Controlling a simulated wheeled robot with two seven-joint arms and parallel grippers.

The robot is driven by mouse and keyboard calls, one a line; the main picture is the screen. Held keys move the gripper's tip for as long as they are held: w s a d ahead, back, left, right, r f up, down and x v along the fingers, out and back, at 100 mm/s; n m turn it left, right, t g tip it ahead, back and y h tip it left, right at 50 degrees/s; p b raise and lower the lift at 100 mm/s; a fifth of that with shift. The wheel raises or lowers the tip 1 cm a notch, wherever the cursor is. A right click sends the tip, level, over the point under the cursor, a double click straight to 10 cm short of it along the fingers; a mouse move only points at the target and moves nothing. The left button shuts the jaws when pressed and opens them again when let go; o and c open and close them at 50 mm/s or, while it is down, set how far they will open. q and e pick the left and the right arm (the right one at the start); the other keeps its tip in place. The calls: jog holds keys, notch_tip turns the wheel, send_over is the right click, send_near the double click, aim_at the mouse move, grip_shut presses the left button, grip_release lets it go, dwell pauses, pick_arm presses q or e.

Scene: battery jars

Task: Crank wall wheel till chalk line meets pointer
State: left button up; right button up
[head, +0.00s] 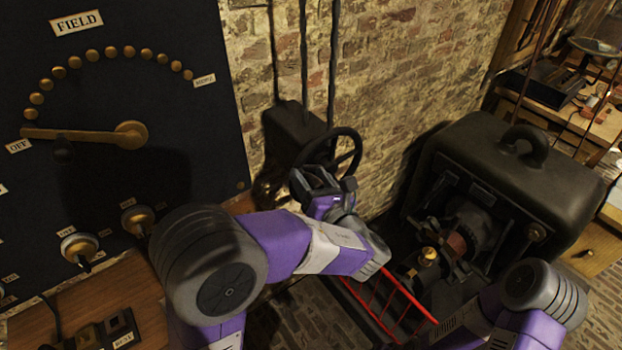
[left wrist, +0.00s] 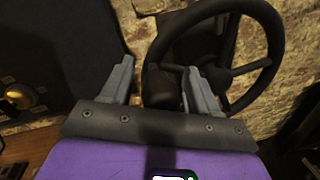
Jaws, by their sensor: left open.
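The black spoked wall wheel (head: 346,148) is mounted on a dark box on the brick wall, and it fills the upper right of the left wrist view (left wrist: 277,28). My left gripper (head: 316,178) is open in front of the wheel's lower left side. In the left wrist view its two fingers (left wrist: 160,85) stand apart, with the wheel's left rim between them and the right finger overlapping the wheel's inside. I cannot tell whether either finger touches it. I make out no chalk line or pointer. My right gripper is out of view; part of my right arm shows at lower right.
A dark panel with a brass FIELD lever (head: 85,134) and brass studs stands on the left. A large black machine (head: 520,170) stands on the right, with a red rail (head: 405,298) before it. Pipes (head: 305,60) run up the wall above the wheel.

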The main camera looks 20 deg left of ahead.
pick_arm(q)
jog(key=shift+w, duration=0.1)
grip_shut()
dwell(0.3)
